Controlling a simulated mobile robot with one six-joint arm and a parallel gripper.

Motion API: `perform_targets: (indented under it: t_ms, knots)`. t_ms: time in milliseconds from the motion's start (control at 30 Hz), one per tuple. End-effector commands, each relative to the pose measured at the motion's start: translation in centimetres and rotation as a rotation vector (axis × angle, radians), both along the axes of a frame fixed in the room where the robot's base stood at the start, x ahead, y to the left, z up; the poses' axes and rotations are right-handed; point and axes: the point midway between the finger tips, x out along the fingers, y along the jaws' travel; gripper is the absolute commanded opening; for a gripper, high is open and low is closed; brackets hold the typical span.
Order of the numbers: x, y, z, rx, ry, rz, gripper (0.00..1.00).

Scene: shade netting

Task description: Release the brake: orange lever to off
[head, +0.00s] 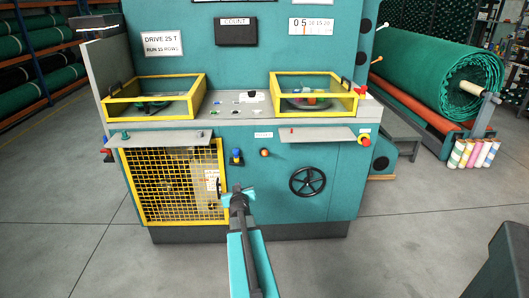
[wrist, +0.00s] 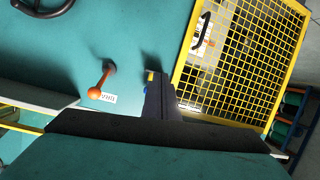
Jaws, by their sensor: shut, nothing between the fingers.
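The orange lever (head: 264,152) is on the teal machine front, right of a blue knob, under a small white label. In the wrist view, which looks roughly upside down, the orange lever (wrist: 97,91) has a ball end lying close to the label (wrist: 107,97), whose text I cannot read. My gripper (head: 240,190) is below and left of the lever in the head view. In the wrist view my gripper (wrist: 158,78) is a dark narrow shape right of the lever and apart from it. It is shut and empty.
The blue knob (head: 236,156) sits between the lever and the yellow mesh guard (head: 170,185), which has a black handle (head: 219,187). A black handwheel (head: 308,181) is lower right of the lever. A grey shelf (head: 315,136) juts out above right.

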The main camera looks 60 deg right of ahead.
Motion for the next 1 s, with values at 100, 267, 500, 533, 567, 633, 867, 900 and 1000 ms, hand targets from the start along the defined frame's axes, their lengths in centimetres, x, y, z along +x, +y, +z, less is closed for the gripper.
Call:
perform_targets:
  t_ms: [100, 267, 500, 533, 567, 633, 867, 900, 1000]
  knots:
    - [-2.1, -4.5, 4.7, -0.085, -0.073, -0.010, 0.00]
    - [-4.8, -8.5, 10.4, -0.196, -0.155, -0.017, 0.00]
    - [-6.8, -10.6, 14.1, -0.265, -0.199, -0.007, 0.00]
    - [-6.9, -10.6, 14.2, -0.267, -0.201, -0.007, 0.00]
    - [-6.9, -10.7, 14.3, -0.268, -0.202, -0.006, 0.00]
    - [-6.9, -10.7, 14.3, -0.268, -0.202, -0.006, 0.00]
    - [-6.9, -10.7, 14.2, -0.268, -0.201, -0.007, 0.00]
    - [-6.9, -10.7, 14.2, -0.268, -0.201, -0.007, 0.00]
    - [-6.7, -10.8, 14.2, -0.268, -0.201, -0.008, 0.00]
